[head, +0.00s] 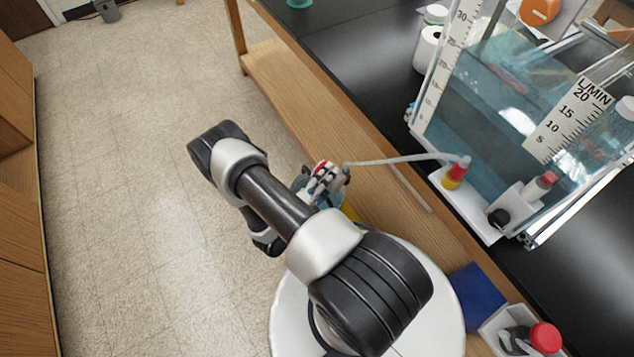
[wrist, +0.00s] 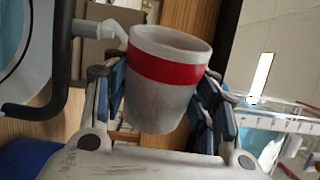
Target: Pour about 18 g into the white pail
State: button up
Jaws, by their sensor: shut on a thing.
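My gripper (head: 326,180) is shut on a white cup with a red band (wrist: 165,108). In the wrist view the cup sits between the fingers with its rim uppermost, slightly tilted; its contents are hidden. In the head view only a bit of red and white shows among the fingers, near the bench's wooden edge. A pale spout (wrist: 101,29) is close to the cup's rim at its left; I cannot tell whether they touch. A round pale-rimmed thing, blue inside (wrist: 12,38), is cut off at the left of the wrist view; I cannot tell whether it is the white pail.
A clear water tank with scales (head: 490,95) stands on the black bench (head: 365,45). A pale tube (head: 400,160) runs from near my gripper to a red and yellow fitting (head: 456,172). A white bin (head: 495,330) with a red-capped bottle (head: 543,338) is at lower right.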

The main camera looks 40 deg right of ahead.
jog(key=shift+w+a+r+n+b, duration=0.1)
jog(key=shift+w+r+n+b, duration=0.2)
jog(key=shift+n, duration=0.5)
jog(key=shift+w+r+n+b, duration=0.25)
jog(key=shift+r+n, duration=0.05)
jog(key=shift+n, duration=0.5)
dwell(3.1)
jog(key=m, duration=0.1)
jog(key=s+m+p, duration=0.1)
jog(key=shift+s+f+m, duration=0.1)
jog(key=shift+f+m, duration=0.65)
jog(key=shift+m, duration=0.25)
